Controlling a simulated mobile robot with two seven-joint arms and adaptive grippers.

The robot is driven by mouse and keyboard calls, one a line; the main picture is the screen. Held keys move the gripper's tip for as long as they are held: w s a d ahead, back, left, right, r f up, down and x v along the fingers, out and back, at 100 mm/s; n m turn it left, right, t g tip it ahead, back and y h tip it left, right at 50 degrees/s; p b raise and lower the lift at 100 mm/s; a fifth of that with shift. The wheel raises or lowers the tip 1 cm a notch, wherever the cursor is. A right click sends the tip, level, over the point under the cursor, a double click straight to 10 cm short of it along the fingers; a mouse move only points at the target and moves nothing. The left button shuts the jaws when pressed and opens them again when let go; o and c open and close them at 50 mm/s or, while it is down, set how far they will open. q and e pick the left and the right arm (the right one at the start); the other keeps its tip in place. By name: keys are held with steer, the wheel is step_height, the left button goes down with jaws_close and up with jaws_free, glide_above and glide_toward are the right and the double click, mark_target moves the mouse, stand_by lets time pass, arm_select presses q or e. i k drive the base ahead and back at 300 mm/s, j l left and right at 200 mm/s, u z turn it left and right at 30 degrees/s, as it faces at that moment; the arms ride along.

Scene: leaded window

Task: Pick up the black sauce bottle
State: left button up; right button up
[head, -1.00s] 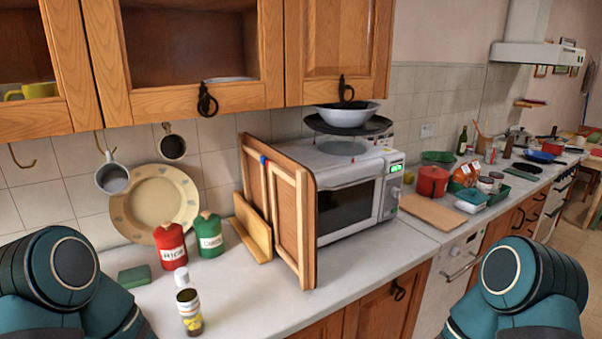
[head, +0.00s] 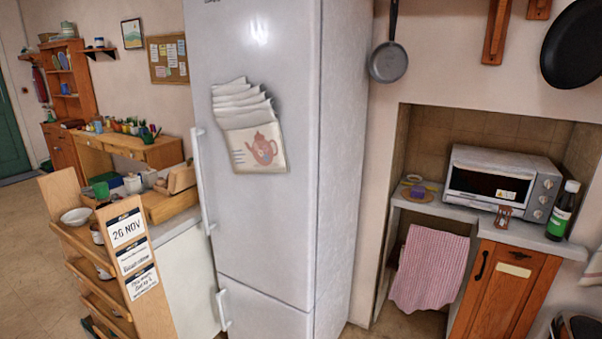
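A dark bottle (head: 563,212) with a white cap and a green-and-white label stands upright at the right of the head view. It is on the grey counter, just right of a silver toaster oven (head: 492,185). It looks like the black sauce bottle, but the label is too small to read. Neither of my grippers is in view.
A tall white fridge (head: 270,235) fills the middle. A wooden shelf rack (head: 160,305) with date notes stands at left. A small hourglass (head: 503,217) stands before the oven. A striped towel (head: 432,268) hangs below the counter. A black pan (head: 574,45) hangs upper right.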

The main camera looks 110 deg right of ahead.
mark_target(566, 206)
steer(key=z, duration=5.3)
steer(key=i+j+z, duration=0.15)
steer(key=i, duration=0.3)
steer(key=i+j+z, duration=0.1)
steer(key=i, duration=0.35)
